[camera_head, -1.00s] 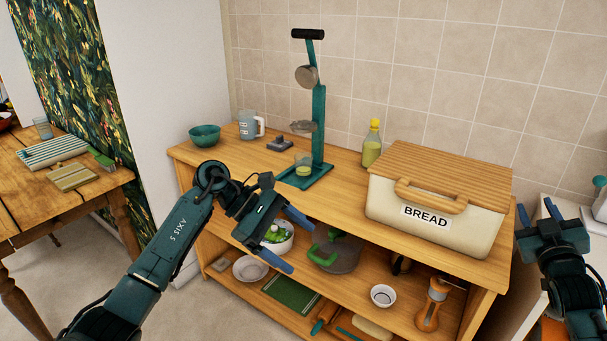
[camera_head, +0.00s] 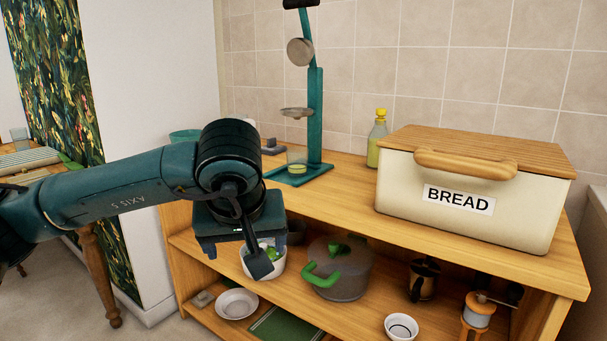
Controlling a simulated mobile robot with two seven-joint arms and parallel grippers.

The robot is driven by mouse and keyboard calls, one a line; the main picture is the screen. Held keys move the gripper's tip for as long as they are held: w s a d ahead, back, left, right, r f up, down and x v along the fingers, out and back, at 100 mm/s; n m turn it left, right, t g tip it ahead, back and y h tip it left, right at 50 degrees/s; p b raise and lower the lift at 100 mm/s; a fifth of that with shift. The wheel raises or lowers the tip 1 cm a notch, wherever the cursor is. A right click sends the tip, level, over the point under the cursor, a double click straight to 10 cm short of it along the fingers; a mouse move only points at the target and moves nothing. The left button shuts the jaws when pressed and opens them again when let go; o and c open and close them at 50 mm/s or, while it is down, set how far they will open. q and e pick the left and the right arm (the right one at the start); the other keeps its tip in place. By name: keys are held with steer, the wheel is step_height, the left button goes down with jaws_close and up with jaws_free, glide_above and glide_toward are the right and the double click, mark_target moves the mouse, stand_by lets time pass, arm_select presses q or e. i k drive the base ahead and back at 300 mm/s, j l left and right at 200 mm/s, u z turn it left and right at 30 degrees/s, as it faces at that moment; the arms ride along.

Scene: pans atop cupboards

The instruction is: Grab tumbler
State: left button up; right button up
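A small clear glass tumbler (camera_head: 297,158) stands upright on the base of the teal juice press (camera_head: 316,115), on the cupboard top. Its lower front is partly hard to make out against the base. Another small glass (camera_head: 19,138) stands on the table at far left. My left gripper (camera_head: 235,258) hangs in front of the cupboard, below and left of the press tumbler and apart from it. It points down before the white bowl; its fingers are seen edge-on, so its opening is unclear. My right gripper is out of view.
A bread box (camera_head: 462,195) fills the right of the cupboard top, with a yellow-capped bottle (camera_head: 377,140) beside it. A teal bowl (camera_head: 185,135) is partly hidden by my arm. A lidded pot (camera_head: 340,272) and a white bowl (camera_head: 270,265) sit on the shelf below.

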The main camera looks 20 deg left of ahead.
mark_target(297, 157)
steer(key=i, duration=1.2)
